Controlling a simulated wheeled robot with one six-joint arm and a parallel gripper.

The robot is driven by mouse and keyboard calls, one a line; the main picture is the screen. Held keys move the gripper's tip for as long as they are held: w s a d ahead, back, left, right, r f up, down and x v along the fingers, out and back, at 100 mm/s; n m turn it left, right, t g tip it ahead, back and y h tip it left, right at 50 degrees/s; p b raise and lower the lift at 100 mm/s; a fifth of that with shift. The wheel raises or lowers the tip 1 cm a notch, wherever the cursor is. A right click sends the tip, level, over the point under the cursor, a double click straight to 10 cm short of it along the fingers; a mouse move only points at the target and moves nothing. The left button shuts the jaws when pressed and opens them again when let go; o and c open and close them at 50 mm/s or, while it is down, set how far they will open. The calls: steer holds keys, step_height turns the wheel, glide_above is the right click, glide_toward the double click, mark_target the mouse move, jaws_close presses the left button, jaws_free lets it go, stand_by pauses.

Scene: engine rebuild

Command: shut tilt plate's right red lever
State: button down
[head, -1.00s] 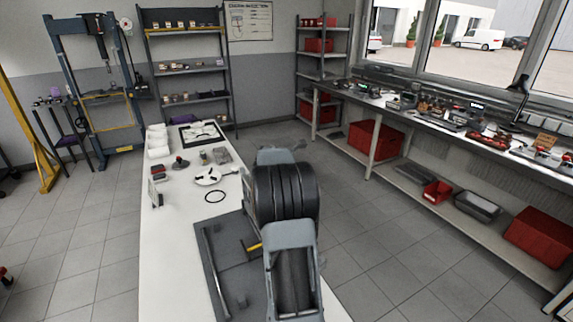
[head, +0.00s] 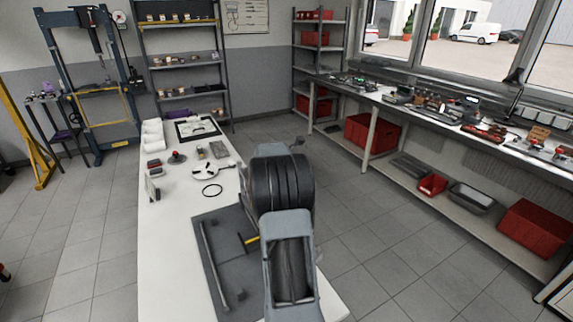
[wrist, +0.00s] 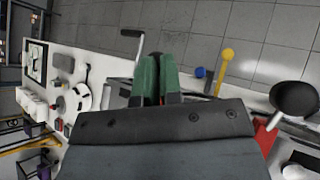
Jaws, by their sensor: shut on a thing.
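My gripper (wrist: 160,80) shows in the wrist view, with its two green fingers close together around something small. A bit of red (wrist: 162,99) shows between the fingers and looks like part of a red lever; most of it is hidden. A second red part (wrist: 265,135) shows to the right beside the wide dark wrist body, and I cannot tell what it belongs to. The tilt plate is not clearly visible behind the wrist body. In the head view my arm hides the gripper and what it holds.
A yellow-knobbed rod (wrist: 226,56), a blue knob (wrist: 199,72) and a black round part (wrist: 295,98) stand right of the fingers. A grey crank (wrist: 139,47) stands to the left.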

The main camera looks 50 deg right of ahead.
steer(key=s+a+r, duration=0.2)
steer(key=a+r, duration=0.1)
steer(key=r, duration=0.2)
steer(key=s+a+r+p, duration=0.1)
steer(key=s+a+r, duration=0.1)
steer(key=r, duration=0.4)
steer(key=shift+s+a+r, duration=0.25)
steer(key=shift+a+r, duration=0.05)
steer(key=shift+a, duration=0.4)
